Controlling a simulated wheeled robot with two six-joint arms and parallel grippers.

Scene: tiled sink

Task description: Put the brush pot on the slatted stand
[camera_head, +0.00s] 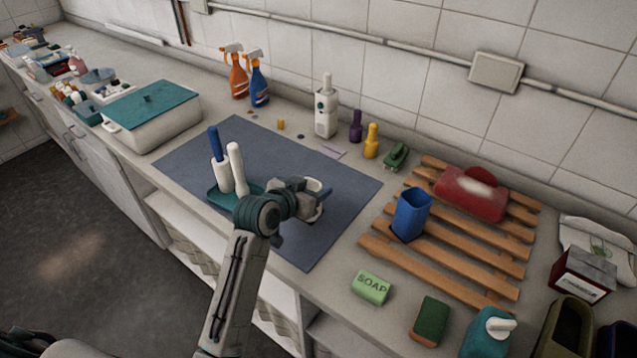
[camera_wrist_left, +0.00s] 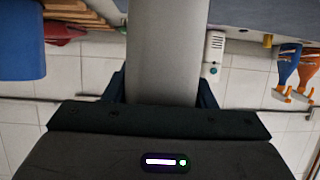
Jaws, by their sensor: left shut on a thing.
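The slatted wooden stand (camera_head: 455,262) lies on the counter at the right. A blue open-topped pot (camera_head: 412,212) stands upright on its left part and shows in the wrist view (camera_wrist_left: 22,40). My left gripper (camera_head: 315,198) is above the dark mat, left of the stand, shut on a pale grey cylinder (camera_wrist_left: 165,50). In the head view the gripper mostly hides this piece. I cannot tell whether it is the brush pot. Left of my gripper, a white piece with a blue handle (camera_head: 219,165) and a white-handled one (camera_head: 238,168) stand by a teal tray (camera_head: 219,197).
A red container (camera_head: 472,195) occupies the back of the stand. Green soap (camera_head: 371,287) and a sponge (camera_head: 431,320) lie in front. Small bottles (camera_head: 371,141) and spray bottles (camera_head: 257,80) line the wall. The front slats and the mat's right part are clear.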

